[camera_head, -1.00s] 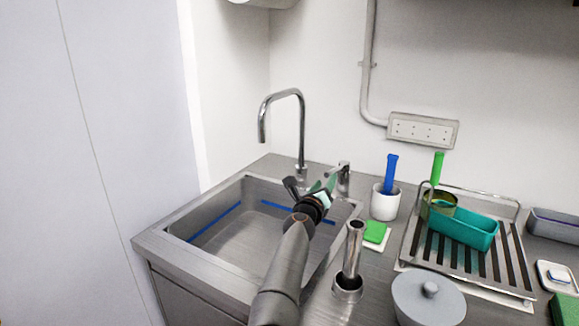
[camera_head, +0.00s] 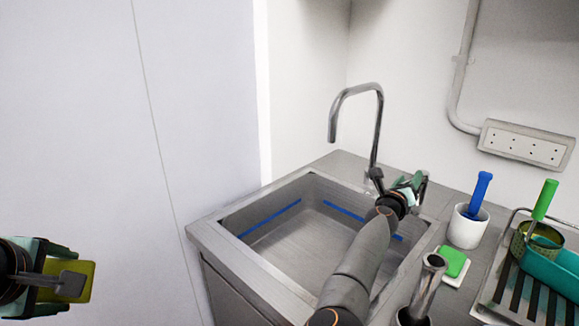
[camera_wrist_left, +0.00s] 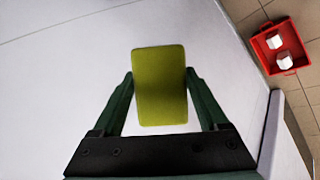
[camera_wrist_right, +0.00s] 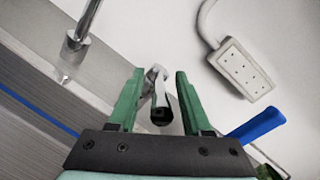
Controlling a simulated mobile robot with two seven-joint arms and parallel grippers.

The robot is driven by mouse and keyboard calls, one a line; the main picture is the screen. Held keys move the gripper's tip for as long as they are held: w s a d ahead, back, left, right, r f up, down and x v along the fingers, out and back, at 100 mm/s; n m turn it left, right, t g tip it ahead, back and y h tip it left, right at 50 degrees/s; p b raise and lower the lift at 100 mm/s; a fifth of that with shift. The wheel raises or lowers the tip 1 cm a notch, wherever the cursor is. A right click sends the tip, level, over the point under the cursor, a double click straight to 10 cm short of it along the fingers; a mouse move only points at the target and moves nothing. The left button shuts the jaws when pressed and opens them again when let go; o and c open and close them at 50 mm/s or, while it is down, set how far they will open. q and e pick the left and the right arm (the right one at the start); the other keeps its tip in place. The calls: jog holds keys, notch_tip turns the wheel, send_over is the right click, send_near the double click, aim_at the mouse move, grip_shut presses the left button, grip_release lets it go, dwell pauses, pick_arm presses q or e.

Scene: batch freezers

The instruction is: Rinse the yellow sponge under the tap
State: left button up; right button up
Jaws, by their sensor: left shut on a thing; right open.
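The yellow sponge (camera_head: 77,281) is in my left gripper (camera_head: 62,278), at the lower left of the head view, well left of the sink. In the left wrist view the sponge (camera_wrist_left: 159,86) sits between the two fingers. The tap (camera_head: 378,120) arches over the back of the sink (camera_head: 270,240); no water shows from its spout. My right gripper (camera_head: 412,186) is open at the tap's base, on its right side. In the right wrist view the tap's lever (camera_wrist_right: 160,98) stands between the open fingers; contact cannot be told.
A white cup (camera_head: 466,228) with a blue-handled tool and a green sponge (camera_head: 454,262) stand right of the sink. A drying rack (camera_head: 510,300) holds a teal tub. A wall socket strip (camera_head: 525,143) is behind. A red crate (camera_wrist_left: 280,45) shows on the floor.

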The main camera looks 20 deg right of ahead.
grip_shut()
dwell(0.4)
dwell(1.1)
